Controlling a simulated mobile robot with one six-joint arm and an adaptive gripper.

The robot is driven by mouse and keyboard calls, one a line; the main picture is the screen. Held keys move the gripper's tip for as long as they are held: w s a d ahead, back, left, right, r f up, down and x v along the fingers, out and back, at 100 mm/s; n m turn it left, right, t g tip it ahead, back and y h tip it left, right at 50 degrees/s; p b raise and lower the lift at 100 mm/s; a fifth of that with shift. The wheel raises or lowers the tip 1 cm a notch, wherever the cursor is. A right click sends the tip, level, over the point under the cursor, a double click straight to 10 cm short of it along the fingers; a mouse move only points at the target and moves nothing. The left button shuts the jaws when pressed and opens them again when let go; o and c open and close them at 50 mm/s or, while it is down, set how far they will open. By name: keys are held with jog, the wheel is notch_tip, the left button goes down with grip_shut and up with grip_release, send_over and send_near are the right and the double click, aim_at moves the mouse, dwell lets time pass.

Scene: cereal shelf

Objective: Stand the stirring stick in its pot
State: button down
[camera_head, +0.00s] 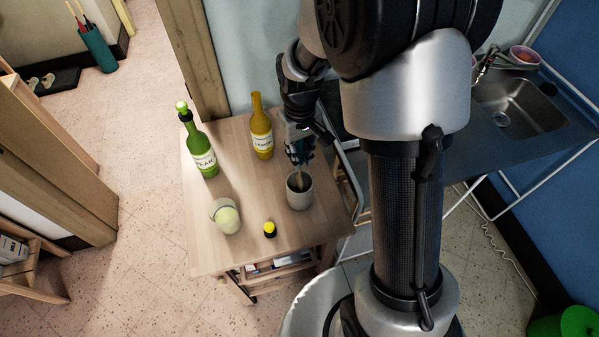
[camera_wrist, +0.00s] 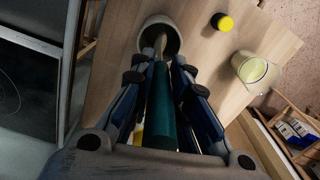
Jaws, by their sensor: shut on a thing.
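The pot (camera_head: 299,201) is a grey, round, open cup standing upright on the right side of the small wooden table. It also shows in the wrist view (camera_wrist: 174,27). My gripper (camera_head: 299,152) is above the pot, pointing down, and is shut on the stirring stick. In the wrist view the stick (camera_wrist: 160,100) has a thick teal part between the fingers and a pale tan end at the pot's mouth. The tan end appears to be inside the rim. How deep it reaches is hidden.
On the wooden table (camera_head: 260,192) stand a green bottle (camera_head: 203,158), a yellow bottle (camera_head: 262,142), a pale rounded jar (camera_head: 226,217) and a small yellow-topped jar (camera_head: 269,230). The table's middle is clear. A sink (camera_head: 520,105) is at the right.

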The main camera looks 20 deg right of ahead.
aim_at(299, 174)
notch_tip(299, 174, down, 7)
jog(key=shift+f+b, duration=0.15)
jog(key=shift+b, duration=0.4)
jog(key=c, duration=1.5)
grip_release()
jog(key=shift+f, duration=0.15)
jog(key=shift+c, duration=0.2)
